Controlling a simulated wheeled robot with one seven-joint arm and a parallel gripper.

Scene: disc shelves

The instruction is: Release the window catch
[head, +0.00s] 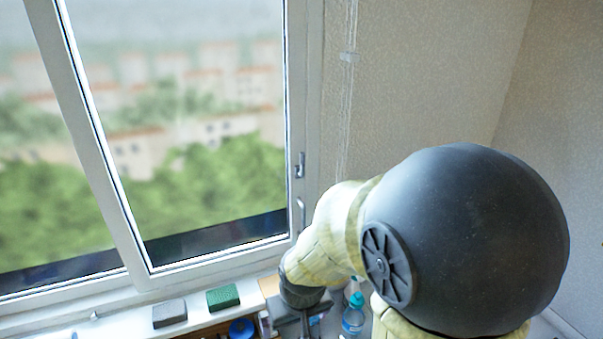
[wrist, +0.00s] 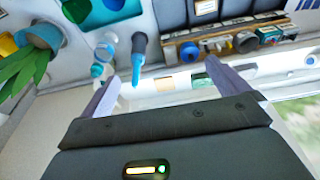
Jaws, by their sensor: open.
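The window catch (head: 299,165) is a small grey metal piece on the right upright of the white window frame (head: 306,90) in the head view. A slim metal handle (head: 301,212) is on the same upright below it. I cannot make out the catch in the wrist view. My gripper (wrist: 166,70) is open, with two pale fingers apart and nothing held between them. In the head view my arm bends down to the sill's right end, well below the catch, and the fingers are mostly hidden there.
A grey block (head: 169,313) and a green block (head: 223,297) sit on the sill. A blue bottle (head: 353,314) stands beside my arm. The wrist view shows a blue-handled tool (wrist: 138,48), a plant (wrist: 22,62) and a crowded shelf. The wall beside the catch is clear except for hanging cords (head: 347,100).

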